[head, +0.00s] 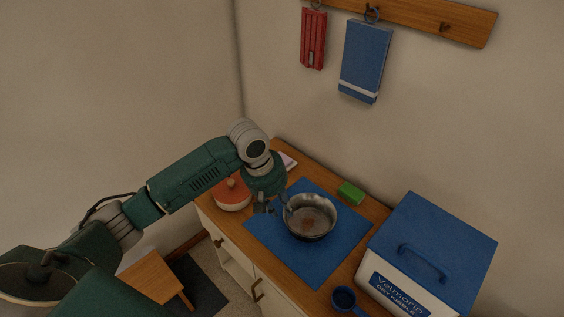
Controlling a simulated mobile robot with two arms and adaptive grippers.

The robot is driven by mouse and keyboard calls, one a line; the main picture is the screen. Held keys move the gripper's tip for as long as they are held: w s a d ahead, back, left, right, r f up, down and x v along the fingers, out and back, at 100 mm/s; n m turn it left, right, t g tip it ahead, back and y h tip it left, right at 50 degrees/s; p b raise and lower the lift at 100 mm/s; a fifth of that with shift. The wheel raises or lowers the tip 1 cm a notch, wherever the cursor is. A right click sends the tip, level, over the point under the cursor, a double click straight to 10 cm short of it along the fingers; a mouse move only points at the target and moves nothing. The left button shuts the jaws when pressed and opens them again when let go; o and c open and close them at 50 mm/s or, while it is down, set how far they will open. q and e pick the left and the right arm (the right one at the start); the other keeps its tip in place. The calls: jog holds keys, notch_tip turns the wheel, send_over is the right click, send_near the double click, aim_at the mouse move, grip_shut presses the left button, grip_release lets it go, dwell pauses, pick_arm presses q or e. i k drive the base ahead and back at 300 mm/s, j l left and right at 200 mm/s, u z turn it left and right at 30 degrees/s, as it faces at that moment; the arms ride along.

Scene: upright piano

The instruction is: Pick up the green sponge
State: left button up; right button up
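The green sponge (351,193) is a small bright green block on the wooden counter, near the wall and just past the back edge of the blue mat. My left gripper (275,204) points down at the left side of the metal pan, to the left of the sponge and apart from it. Its fingers look spread, with nothing seen between them, though they are small and dark here. My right gripper is not in view.
A metal pan (322,231) with brown residue stands on the blue mat (318,271). An orange-lidded pot (233,197) is left of my gripper. A blue-lidded bin (436,236) and a blue mug (343,298) are at the right.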

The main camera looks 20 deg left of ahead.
aim_at(347, 192)
jog(key=i+j+z, duration=0.1)
jog(key=j+z, duration=1.4)
jog(key=j, duration=0.15)
